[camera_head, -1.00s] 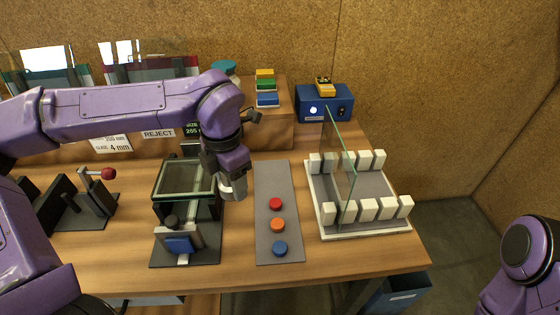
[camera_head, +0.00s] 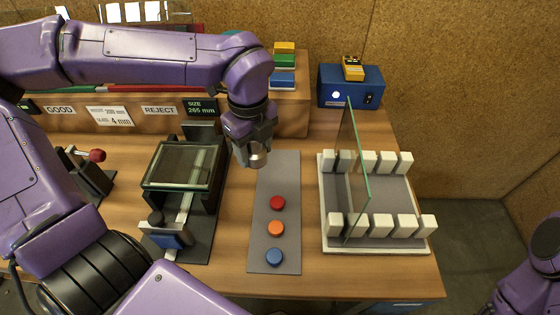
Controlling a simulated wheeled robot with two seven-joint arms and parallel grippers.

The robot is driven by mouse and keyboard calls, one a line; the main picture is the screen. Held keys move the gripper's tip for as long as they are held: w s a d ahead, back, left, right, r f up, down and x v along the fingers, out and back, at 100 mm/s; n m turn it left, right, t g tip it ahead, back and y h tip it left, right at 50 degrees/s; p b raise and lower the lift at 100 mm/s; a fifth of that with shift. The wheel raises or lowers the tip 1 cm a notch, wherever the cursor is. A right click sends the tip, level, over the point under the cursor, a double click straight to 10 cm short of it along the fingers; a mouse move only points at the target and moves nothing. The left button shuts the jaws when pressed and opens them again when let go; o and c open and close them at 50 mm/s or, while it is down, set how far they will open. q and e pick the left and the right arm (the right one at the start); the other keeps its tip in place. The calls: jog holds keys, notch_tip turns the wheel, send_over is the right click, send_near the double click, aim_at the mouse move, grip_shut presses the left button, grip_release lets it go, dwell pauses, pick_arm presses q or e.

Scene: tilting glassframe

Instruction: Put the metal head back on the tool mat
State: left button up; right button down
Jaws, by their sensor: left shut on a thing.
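My left gripper (camera_head: 254,152) is shut on the metal head, a short silvery cylinder (camera_head: 258,159) whose lower end shows below the fingers. The gripper hides the rest of it. It is held in the air at the far end of the grey tool mat (camera_head: 262,185); the exact gap below cannot be told. A red (camera_head: 277,203), an orange (camera_head: 276,228) and a blue (camera_head: 274,257) round piece stand in a row on the mat. Its far end is bare. My right gripper is out of view; only part of my right arm shows at the right edge.
Left of the mat is a dark tilting frame with a glass pane (camera_head: 182,165). Right of it, a rack (camera_head: 378,243) with white blocks holds an upright glass pane (camera_head: 353,170). A blue box (camera_head: 349,88) and a wooden shelf with signs stand behind.

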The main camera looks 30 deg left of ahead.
aim_at(279, 169)
pick_arm(q)
jog(key=w+f, duration=0.2)
jog(key=w+d+f, duration=0.1)
jog(key=w+f, duration=0.1)
jog(key=w+d+f+p, duration=0.1)
jog(key=w+f, duration=0.1)
jog(key=shift+w+f, duration=0.25)
jog(key=shift+w, duration=0.05)
notch_tip(279, 169, down, 3)
jog(key=shift+w+d+r, duration=0.1)
jog(key=shift+w+d, duration=0.05)
jog(key=shift+f, duration=0.3)
jog(key=shift+f, duration=0.2)
jog(key=o, duration=1.4)
jog(key=shift+c, duration=0.2)
notch_tip(279, 169, up, 12)
jog(key=shift+r+b, duration=0.25)
jog(key=shift+b, duration=0.05)
